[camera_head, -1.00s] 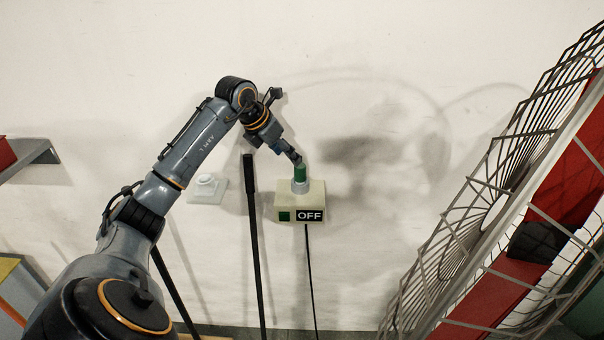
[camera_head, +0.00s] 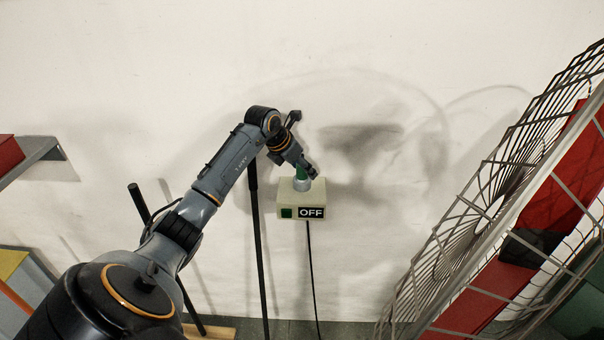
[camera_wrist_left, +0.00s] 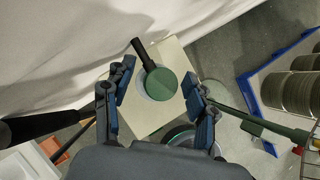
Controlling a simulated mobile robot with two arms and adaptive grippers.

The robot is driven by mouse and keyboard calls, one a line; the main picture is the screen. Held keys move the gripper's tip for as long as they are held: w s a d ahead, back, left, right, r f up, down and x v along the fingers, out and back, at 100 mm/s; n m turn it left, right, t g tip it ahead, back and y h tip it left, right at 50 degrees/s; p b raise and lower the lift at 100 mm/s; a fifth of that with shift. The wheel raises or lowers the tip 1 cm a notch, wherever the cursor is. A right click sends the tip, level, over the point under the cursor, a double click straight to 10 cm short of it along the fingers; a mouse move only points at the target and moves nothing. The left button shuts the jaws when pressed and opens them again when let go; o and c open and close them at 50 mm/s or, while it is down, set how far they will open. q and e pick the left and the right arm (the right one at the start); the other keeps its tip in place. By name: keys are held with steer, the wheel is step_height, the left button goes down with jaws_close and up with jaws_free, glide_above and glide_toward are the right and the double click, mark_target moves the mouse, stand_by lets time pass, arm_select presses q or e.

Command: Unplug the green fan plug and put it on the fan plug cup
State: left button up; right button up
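The green plug (camera_head: 303,173) sits upright in the grey round socket (camera_head: 302,184) on top of a cream box (camera_head: 300,198) marked OFF, against the wall. In the left wrist view, the round green plug top (camera_wrist_left: 162,85) with a short black stub (camera_wrist_left: 142,54) lies between the fingers. My left gripper (camera_head: 306,168) is at the plug from above. In the wrist view its two blue-padded fingers (camera_wrist_left: 158,78) are spread, one on each side, with visible gaps. I cannot make out the fan plug cup. My right gripper is not in view.
A large wire fan cage (camera_head: 500,200) with a red panel fills the right side. Dark poles (camera_head: 257,250) stand below my left arm. A black cable (camera_head: 312,270) hangs from the box. The wall around the plug is clear. The wrist view shows a blue pallet edge (camera_wrist_left: 250,95).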

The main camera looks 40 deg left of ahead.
arm_select(q)
jaws_close()
steer(key=shift+r, duration=0.15)
